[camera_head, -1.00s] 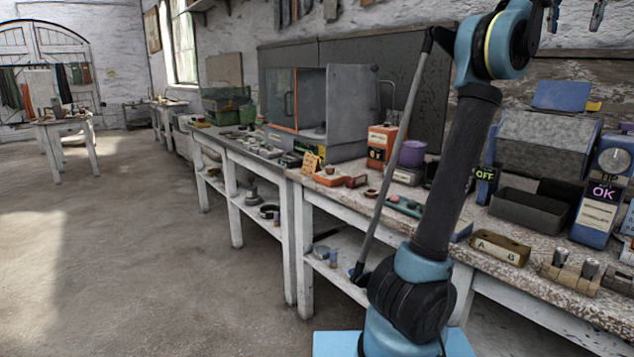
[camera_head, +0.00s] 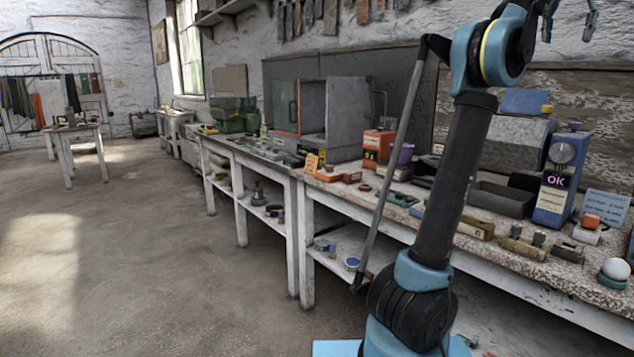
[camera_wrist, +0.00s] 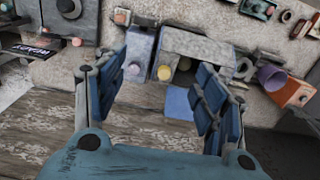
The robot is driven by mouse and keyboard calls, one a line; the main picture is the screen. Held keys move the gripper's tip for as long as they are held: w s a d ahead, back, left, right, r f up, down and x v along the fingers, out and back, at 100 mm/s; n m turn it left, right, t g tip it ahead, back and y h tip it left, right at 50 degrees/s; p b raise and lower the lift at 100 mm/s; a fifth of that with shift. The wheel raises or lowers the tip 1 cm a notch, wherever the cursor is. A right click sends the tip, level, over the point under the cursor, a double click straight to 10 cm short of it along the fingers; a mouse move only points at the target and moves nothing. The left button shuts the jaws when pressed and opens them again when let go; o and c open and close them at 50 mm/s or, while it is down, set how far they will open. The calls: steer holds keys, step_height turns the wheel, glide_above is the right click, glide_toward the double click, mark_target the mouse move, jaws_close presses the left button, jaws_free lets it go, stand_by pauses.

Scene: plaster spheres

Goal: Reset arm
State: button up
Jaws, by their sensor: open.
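My gripper (camera_head: 568,28) shows only in part at the top right of the head view, raised above the bench with its blue fingers hanging apart. In the wrist view my gripper (camera_wrist: 163,75) has its two blue fingers spread wide, with nothing held between them. Bench items show beyond the fingers, seen upside down. My arm rises bent from its blue base in the head view. A white plaster sphere (camera_head: 615,269) sits on a green ring at the right end of the bench.
The long bench (camera_head: 540,275) runs along the wall, holding a blue OK device (camera_head: 555,185), a dark tray (camera_head: 500,199), an orange box (camera_head: 378,148) and a purple pot (camera_head: 405,154). The floor (camera_head: 150,270) at left is clear. A small table (camera_head: 75,129) stands far left.

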steer(key=w+a+f+n, duration=0.1)
steer(key=w+a+f, duration=0.3)
steer(key=a, duration=0.2)
steer(key=w+a+f+n, duration=0.2)
steer(key=w+a+f, duration=0.15)
steer(key=a, duration=0.25)
steer(key=s+a+f+n+t, duration=0.1)
steer(key=a+f+n, duration=0.1)
steer(key=a+f, duration=1.3)
steer(key=s+a+f+n, duration=0.1)
steer(key=s+a+f, duration=0.4)
steer(key=f, duration=0.8)
steer(key=s+a+f+n, duration=0.2)
steer(key=s+a+f, duration=0.4)
steer(key=f, duration=0.7)
steer(key=s+a+f+n+t, duration=0.1)
steer(key=s+a+f, duration=0.5)
steer(key=f, duration=0.7)
steer(key=shift+s+a+f+n, duration=0.2)
steer(key=shift+a+f+n, duration=0.15)
steer(key=shift+a+n, duration=0.3)
steer(key=shift+d, duration=0.1)
steer(key=shift+w+f, duration=0.2)
steer(key=shift+w, duration=0.3)
